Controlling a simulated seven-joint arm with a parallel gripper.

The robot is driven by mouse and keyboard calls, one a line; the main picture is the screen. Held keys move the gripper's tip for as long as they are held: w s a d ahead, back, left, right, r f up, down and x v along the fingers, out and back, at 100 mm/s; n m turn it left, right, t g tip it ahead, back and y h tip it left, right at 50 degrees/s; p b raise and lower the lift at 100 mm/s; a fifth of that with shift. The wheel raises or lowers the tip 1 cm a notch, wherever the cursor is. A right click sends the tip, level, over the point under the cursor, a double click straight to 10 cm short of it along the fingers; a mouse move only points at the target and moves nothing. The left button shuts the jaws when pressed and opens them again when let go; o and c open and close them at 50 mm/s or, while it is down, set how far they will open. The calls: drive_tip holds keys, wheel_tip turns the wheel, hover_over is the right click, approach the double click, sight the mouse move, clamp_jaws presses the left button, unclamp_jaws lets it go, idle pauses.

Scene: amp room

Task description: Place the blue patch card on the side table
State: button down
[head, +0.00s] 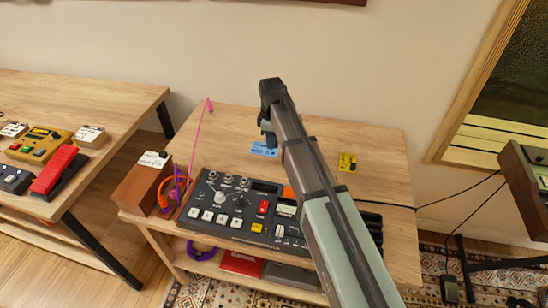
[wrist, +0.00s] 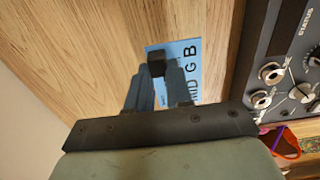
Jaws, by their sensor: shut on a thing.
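The blue patch card (head: 264,149) is at the wooden table (head: 225,125) behind the mixer, flat and close to the tabletop; I cannot tell whether it touches. In the wrist view the blue card (wrist: 190,52) shows black lettering, partly hidden by my fingers. My gripper (head: 268,134) points down over it, and in the wrist view my gripper (wrist: 157,70) is shut on the card's small black block. Which table is the side table is not marked.
A mixer (head: 240,207) covers the table's front, with a pink cable (head: 198,138) and wooden box (head: 142,184) at its left. A small yellow card (head: 347,162) lies right of my arm. A second table (head: 75,92) at left holds several pedals.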

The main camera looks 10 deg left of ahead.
sight(272, 162)
drive_tip(key=shift+f, duration=3.65)
drive_tip(key=shift+f, duration=0.15)
drive_tip(key=c, duration=1)
unclamp_jaws()
wheel_tip(272, 162, up, 12)
drive_tip(key=shift+r, duration=0.2)
